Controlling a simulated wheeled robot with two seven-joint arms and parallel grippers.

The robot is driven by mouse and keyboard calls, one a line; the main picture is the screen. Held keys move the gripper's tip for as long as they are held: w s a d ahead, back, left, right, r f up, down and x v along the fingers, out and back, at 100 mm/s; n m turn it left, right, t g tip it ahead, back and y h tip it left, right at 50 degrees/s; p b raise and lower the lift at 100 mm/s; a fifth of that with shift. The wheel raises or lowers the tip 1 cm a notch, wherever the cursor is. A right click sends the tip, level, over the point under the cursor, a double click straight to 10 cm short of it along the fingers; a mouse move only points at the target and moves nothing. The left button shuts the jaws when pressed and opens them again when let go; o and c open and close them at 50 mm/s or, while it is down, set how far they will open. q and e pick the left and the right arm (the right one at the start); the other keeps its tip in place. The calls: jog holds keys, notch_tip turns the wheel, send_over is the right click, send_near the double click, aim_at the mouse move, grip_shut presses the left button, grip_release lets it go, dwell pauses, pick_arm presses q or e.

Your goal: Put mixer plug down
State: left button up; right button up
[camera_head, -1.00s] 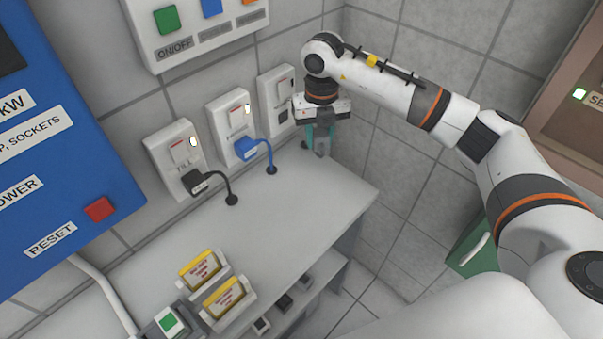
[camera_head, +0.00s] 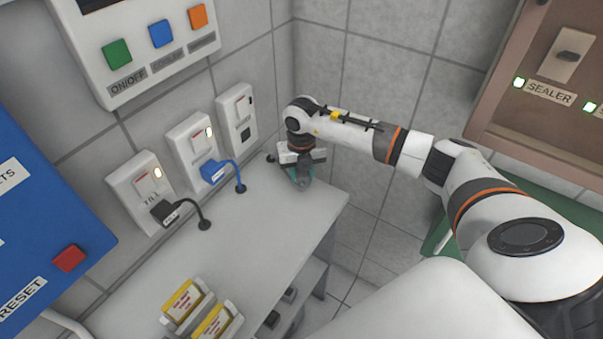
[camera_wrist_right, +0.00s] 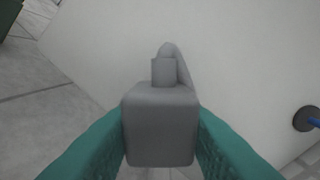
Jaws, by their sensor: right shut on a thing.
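The mixer plug is a grey plug with a grey cable end, seen close up in the right wrist view (camera_wrist_right: 160,125). My right gripper (camera_head: 302,178) has its teal fingers shut on the plug's two sides. It also fills the lower part of the right wrist view (camera_wrist_right: 160,140). In the head view the gripper points down at the far end of the white worktop (camera_head: 262,225), just over or at its surface. I cannot tell whether the plug touches the worktop. The third wall socket (camera_head: 236,114), at the right of the row, has no plug in it. My left gripper is not in view.
A black plug (camera_head: 165,211) and a blue plug (camera_head: 213,171) sit in the other sockets, with cables running into the worktop. Yellow-labelled cards (camera_head: 183,301) stand in holders at the near end. A brown sealer panel (camera_head: 510,115) hangs at the right. The worktop's middle is clear.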

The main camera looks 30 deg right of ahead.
jog(key=shift+f, duration=0.3)
jog(key=shift+f, duration=0.1)
jog(key=shift+f+b, duration=0.5)
jog(key=shift+b, duration=0.05)
jog(key=o, duration=1)
jog(key=shift+r, duration=0.1)
notch_tip(320, 180, up, 13)
jog(key=p, duration=0.9)
